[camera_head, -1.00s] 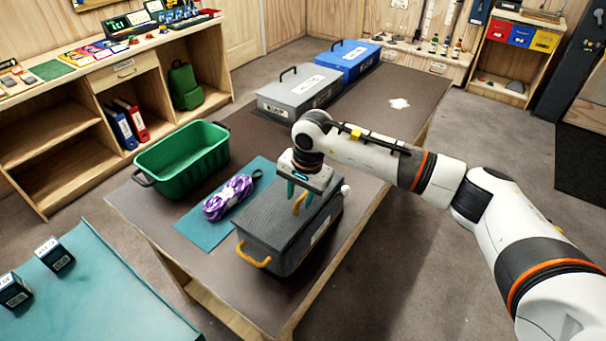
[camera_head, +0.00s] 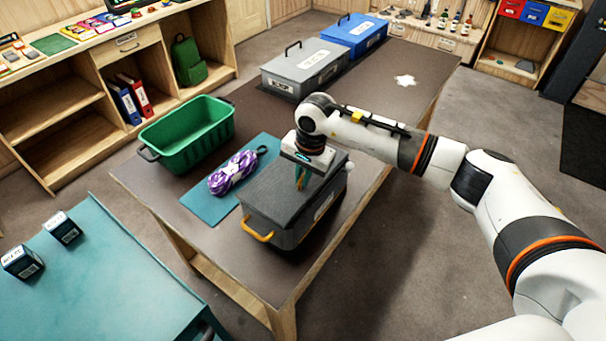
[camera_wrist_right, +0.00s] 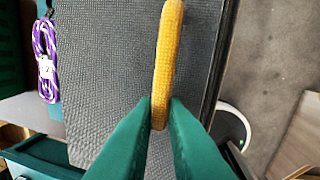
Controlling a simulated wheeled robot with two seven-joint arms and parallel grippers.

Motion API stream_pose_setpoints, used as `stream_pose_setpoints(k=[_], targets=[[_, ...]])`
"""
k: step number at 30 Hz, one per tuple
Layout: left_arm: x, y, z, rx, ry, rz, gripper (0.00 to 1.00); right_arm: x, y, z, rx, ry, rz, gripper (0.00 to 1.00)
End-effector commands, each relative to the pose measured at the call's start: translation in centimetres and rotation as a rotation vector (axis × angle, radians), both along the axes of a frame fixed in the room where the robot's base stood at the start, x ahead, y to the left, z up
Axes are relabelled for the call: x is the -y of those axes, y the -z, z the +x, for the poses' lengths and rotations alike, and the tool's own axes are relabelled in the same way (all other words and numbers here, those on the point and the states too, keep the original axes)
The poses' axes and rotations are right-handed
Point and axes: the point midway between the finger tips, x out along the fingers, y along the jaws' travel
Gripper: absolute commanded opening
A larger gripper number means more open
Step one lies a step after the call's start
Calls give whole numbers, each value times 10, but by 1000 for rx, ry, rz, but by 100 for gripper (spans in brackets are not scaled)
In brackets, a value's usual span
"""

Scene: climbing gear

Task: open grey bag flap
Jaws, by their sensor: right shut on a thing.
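The grey bag (camera_head: 285,198) is a dark box-shaped bag on the brown table, its flap lying flat on top. An orange handle (camera_head: 257,231) sticks out of its near end. My right gripper (camera_head: 300,183) is above the bag's top. In the right wrist view the two green fingers (camera_wrist_right: 160,115) are shut on a yellow strap loop (camera_wrist_right: 167,55) that stands over the textured flap (camera_wrist_right: 105,80). My left gripper is in no view.
A purple and white rope bundle (camera_head: 232,172) lies on a teal mat (camera_head: 207,208) left of the bag. A green crate (camera_head: 187,135) stands behind it. Grey (camera_head: 302,70) and blue (camera_head: 350,38) cases sit at the table's far end. A teal table (camera_head: 110,275) is at lower left.

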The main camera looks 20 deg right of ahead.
Motion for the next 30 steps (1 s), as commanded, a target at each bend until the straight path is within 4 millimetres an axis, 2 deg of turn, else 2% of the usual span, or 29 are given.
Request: stream_pose_setpoints(k=[10, 23, 30], targets=[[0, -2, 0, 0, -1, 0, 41, -8, -23, 11, 9, 0, 5, 0], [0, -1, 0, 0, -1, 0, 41, -9, -25, 12, 9, 0, 6, 0], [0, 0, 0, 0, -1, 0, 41, -15, -36, 19, 11, 1, 6, 0]])
